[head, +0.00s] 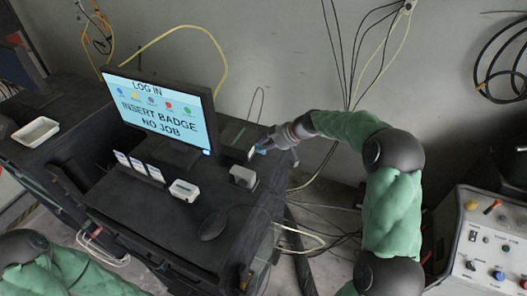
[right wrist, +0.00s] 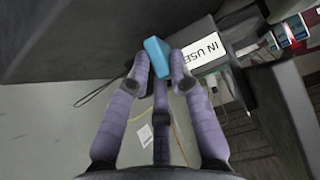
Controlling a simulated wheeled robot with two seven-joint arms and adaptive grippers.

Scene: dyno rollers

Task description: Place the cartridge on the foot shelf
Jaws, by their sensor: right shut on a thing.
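My right gripper (head: 270,144) is at the right end of the dark desk, beside a dark box. In the right wrist view its fingers (right wrist: 160,66) are closed around a light blue block (right wrist: 157,52), which appears to be the cartridge. A small blue part of the block (head: 261,149) shows at the fingertips in the head view. I cannot make out a foot shelf in either view. A part of my left arm shows at the lower left, but its gripper is out of view.
The desk (head: 115,198) holds a monitor (head: 155,115) reading "INSERT BADGE NO JOB", small cards, a white device (head: 184,190) and a mouse (head: 212,226). An "IN USE" label (right wrist: 206,49) is near the block. Cables hang on the wall; a control panel (head: 487,245) stands right.

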